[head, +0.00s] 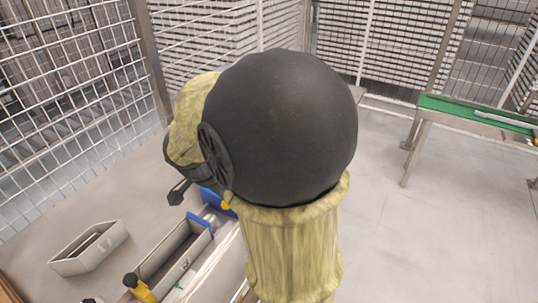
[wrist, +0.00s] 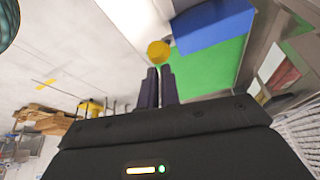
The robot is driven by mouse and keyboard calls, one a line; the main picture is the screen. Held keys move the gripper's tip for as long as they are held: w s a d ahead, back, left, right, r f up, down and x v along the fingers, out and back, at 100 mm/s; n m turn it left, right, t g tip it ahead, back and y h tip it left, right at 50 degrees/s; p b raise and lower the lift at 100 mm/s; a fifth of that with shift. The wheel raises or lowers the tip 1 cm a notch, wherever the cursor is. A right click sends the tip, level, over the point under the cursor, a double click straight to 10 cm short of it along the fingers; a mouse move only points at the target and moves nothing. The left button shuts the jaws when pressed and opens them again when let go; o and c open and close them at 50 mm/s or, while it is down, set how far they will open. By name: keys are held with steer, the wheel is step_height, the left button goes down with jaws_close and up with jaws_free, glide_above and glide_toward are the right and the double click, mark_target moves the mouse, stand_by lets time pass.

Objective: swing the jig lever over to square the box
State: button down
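A yellow round knob (wrist: 159,51), which looks like the end of the jig lever, shows just beyond my fingertips in the wrist view. My gripper (wrist: 160,71) has its two dark fingers side by side, nearly touching, with nothing visible between them. I cannot tell whether the tips touch the knob. A blue block (wrist: 207,27) lies behind the knob beside a green surface (wrist: 212,70). My arm hides much there. I cannot make out the box.
A grey bin (head: 62,266) and a long grey tray (head: 150,268) stand at the lower left, with a yellow and black handle (head: 138,288) near the tray. A green-topped table (head: 470,108) stands at the right. Wire fencing (head: 60,100) encloses the area. The floor right of my arm is clear.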

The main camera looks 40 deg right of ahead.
steer(key=shift+s+a+f, duration=0.4)
steer(key=shift+a+f, duration=0.3)
step_height(320, 180, up, 5)
steer(key=d+p, duration=0.3)
steer(key=p, duration=0.1)
steer(key=s+a+r+b, duration=0.1)
steer(key=s+a+b, duration=0.1)
steer(key=a, duration=0.6)
steer(key=shift+a+r+b, duration=0.3)
steer(key=shift+a+b, duration=0.1)
steer(key=shift+s, duration=0.15)
steer(key=shift+a, duration=0.1)
step_height(320, 180, down, 6)
steer(key=s+a+n+t+y+p, duration=0.1)
steer(key=n+y+p, duration=0.3)
steer(key=n, duration=1.2)
steer(key=shift+a+f+p, duration=0.25)
steer(key=shift+a+p, duration=0.25)
steer(key=shift+a, duration=0.15)
